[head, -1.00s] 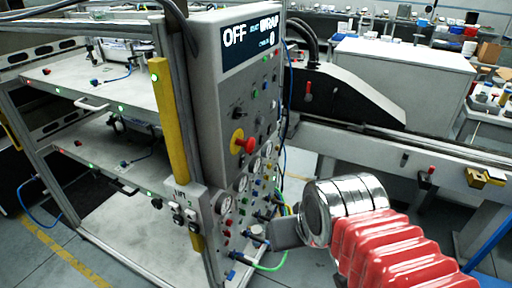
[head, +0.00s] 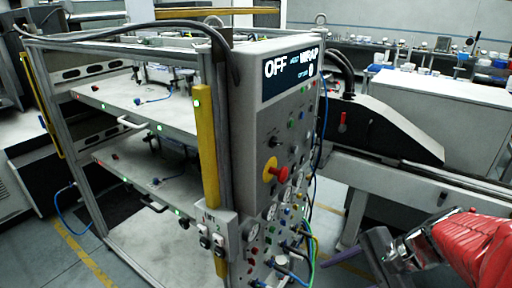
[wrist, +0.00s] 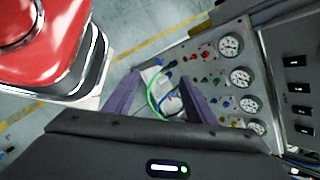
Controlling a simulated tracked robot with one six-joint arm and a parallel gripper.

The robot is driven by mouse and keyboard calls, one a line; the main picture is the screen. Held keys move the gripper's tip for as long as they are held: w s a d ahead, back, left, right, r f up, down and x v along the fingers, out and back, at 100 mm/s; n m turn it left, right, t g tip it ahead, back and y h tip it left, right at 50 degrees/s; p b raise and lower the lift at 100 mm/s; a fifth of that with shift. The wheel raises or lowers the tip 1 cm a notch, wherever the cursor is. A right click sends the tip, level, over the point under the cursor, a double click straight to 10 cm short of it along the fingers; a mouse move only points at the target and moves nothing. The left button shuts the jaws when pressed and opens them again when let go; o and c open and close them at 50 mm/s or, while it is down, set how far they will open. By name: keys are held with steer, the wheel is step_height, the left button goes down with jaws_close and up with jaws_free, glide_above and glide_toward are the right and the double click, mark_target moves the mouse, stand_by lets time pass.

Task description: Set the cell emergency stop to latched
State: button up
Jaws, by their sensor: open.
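The emergency stop (head: 275,171) is a red mushroom button on a yellow round base. It sits midway up the grey control panel (head: 258,135), below a display reading OFF. Whether the button is pressed in cannot be told. My gripper (head: 372,250) is at the lower right in the head view, apart from the panel and lower than the button. In the wrist view my gripper (wrist: 160,78) shows two purple fingers spread open with nothing between them. The panel's lower gauges (wrist: 241,77) show there at the right; the emergency stop is not visible in that view.
Gauges, small coloured knobs and hoses (head: 312,245) crowd the panel's lower part. A yellow post (head: 207,145) and a lift switch box (head: 208,232) stand left of it. A conveyor rail (head: 420,180) runs behind my arm. Open floor lies between gripper and panel.

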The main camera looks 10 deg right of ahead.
steer(key=w+d+r+m+t+y, duration=0.2)
steer(key=w+r+m+t+y, duration=0.25)
steer(key=w+r+m, duration=0.2)
steer(key=m+t+y, duration=0.2)
steer(key=m+t, duration=0.2)
steer(key=m, duration=0.1)
glide_toward(286, 176)
steer(key=w+v, duration=0.1)
steer(key=v, duration=0.4)
steer(key=shift+s+d+n, duration=0.2)
steer(key=shift+n, duration=0.05)
steer(key=shift+f, duration=0.1)
steer(key=shift+x, duration=6.9)
steer(key=shift+s+a, duration=0.15)
steer(key=shift+c, duration=0.2)
jaws_close()
